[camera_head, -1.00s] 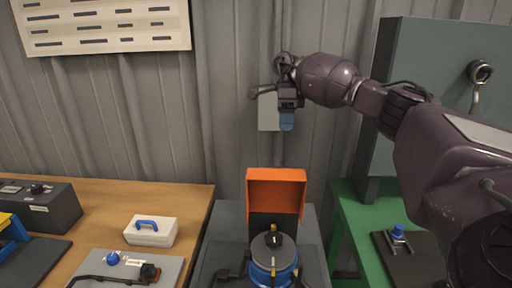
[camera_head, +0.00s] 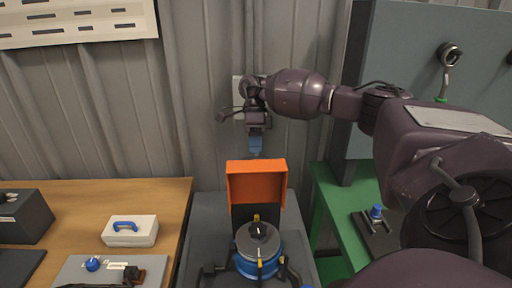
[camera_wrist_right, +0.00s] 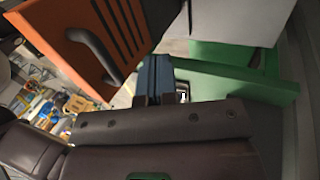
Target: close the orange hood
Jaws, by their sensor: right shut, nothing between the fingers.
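The orange hood (camera_head: 256,181) stands raised, open, behind the blue rotor (camera_head: 258,251) on its dark stand. In the right wrist view the orange hood (camera_wrist_right: 62,42) fills the upper left, with dark slots and a dark bar handle (camera_wrist_right: 92,45). My right gripper (camera_head: 255,147) points down just above and behind the hood's top edge, its blue fingers together. In the right wrist view its blue fingertips (camera_wrist_right: 154,72) are close to the hood's lower right edge; I cannot tell whether they touch. My left gripper is not in view.
A wooden bench (camera_head: 90,196) at left holds a white box (camera_head: 130,231) with a blue handle. A green table (camera_head: 343,215) and a tall grey cabinet (camera_head: 400,60) stand at right. The corrugated wall (camera_head: 200,100) is close behind the stand.

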